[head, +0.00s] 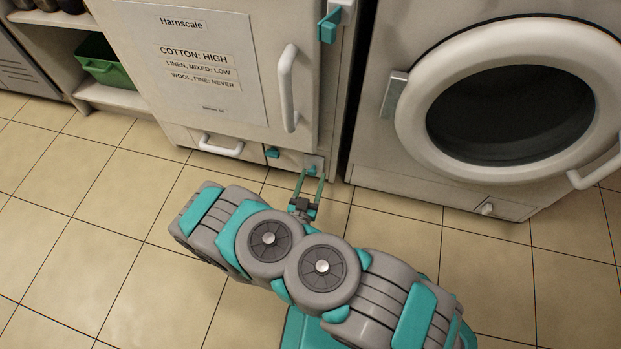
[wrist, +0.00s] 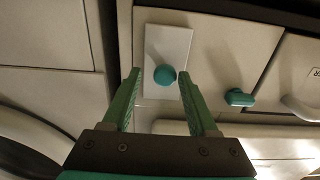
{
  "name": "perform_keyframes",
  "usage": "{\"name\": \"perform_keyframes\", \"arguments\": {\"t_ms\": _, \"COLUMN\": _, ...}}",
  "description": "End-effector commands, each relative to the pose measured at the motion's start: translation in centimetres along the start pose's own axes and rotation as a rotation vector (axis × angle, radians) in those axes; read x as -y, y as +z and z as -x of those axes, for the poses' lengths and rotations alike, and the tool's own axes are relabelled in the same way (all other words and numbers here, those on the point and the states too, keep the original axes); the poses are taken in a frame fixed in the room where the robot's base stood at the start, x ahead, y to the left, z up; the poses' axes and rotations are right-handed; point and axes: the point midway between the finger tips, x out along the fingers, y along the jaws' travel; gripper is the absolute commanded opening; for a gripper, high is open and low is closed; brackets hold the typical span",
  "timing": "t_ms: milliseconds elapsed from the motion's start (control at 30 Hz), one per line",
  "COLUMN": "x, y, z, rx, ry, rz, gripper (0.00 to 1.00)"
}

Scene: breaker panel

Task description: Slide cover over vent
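A small pale plate with a round teal knob, likely the cover (head: 318,160), sits low on the front of the white machine, at its right corner. In the wrist view the cover (wrist: 168,42) shows its teal knob (wrist: 165,75) near its edge. My gripper (head: 310,178) is at the knob; in the wrist view its green fingers (wrist: 160,82) are apart, one on either side of the knob. A gap shows between the knob and each finger, so it looks ungripped. I cannot make out the vent's opening.
Beside the cover are a teal latch (head: 272,152) and a drawer with a white handle (head: 220,147). Above is a door with a white handle (head: 288,88) and a teal lever (head: 329,26). A round-door machine (head: 400,150) stands right. The tiled floor (head: 100,200) is clear at left.

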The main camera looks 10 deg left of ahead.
Motion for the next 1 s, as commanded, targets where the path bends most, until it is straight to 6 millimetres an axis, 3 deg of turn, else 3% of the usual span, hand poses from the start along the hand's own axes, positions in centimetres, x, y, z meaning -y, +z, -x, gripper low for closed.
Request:
{"name": "perform_keyframes", "arguments": {"t_ms": 433, "x": 0.2, "y": 0.0, "z": 0.6, "rx": 0.001, "ry": -0.005, "rz": -0.001, "gripper": 0.66}}
{"name": "perform_keyframes", "arguments": {"t_ms": 1000, "x": 0.2, "y": -0.1, "z": 6.6, "rx": -0.001, "ry": -0.005, "rz": 0.000, "gripper": 0.66}}
